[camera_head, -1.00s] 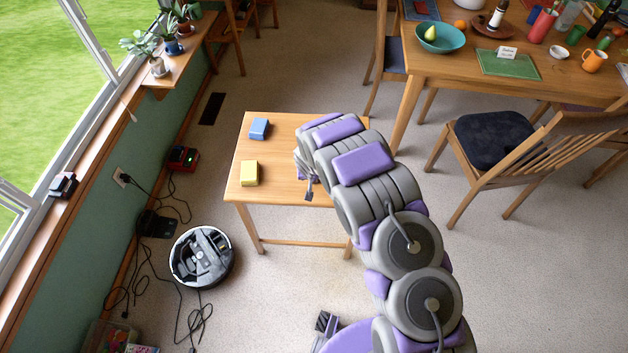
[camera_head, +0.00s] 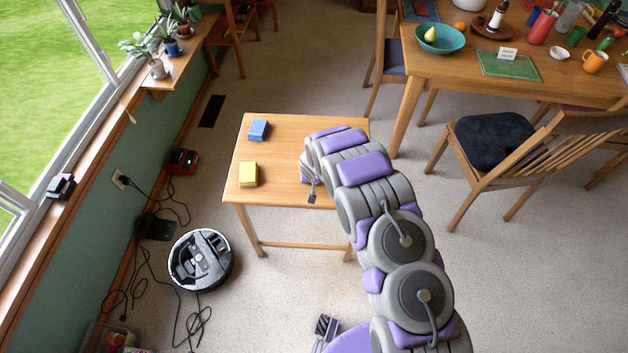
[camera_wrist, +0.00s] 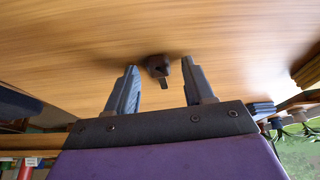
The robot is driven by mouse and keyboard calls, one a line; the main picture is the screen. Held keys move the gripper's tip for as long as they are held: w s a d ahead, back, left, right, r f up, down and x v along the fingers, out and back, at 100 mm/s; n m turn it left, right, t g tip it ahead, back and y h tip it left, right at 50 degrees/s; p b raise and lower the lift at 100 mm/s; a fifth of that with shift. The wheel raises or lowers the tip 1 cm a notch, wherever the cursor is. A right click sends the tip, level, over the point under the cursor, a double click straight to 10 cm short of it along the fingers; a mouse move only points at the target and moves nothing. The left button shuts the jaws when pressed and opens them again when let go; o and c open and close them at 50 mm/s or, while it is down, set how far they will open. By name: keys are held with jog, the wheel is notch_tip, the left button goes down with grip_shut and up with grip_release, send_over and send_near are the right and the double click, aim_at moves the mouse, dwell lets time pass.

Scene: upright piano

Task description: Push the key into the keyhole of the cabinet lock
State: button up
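In the wrist view my gripper (camera_wrist: 159,64) is open, with its two dark fingers well apart. Between and beyond the fingertips is a small dark object (camera_wrist: 156,64) with a narrow, flat piece pointing toward the gripper. It appears to be against the wood surface, with a gap to each finger. It may be the key or the lock; I cannot tell which. No keyhole or cabinet can be made out. In the head view my arm reaches over the right part of a small wooden table (camera_head: 275,195) and mostly hides the gripper.
A blue block (camera_head: 258,130) and a yellow block (camera_head: 248,174) sit on the table's left side. A round robot vacuum (camera_head: 201,260) and loose cables lie on the floor at left. A chair (camera_head: 495,140) and a large dining table (camera_head: 450,68) stand at right.

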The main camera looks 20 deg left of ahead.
jog(key=shift+d, duration=0.15)
jog(key=shift+c, duration=1.4)
jog(key=shift+s, duration=0.1)
grip_shut()
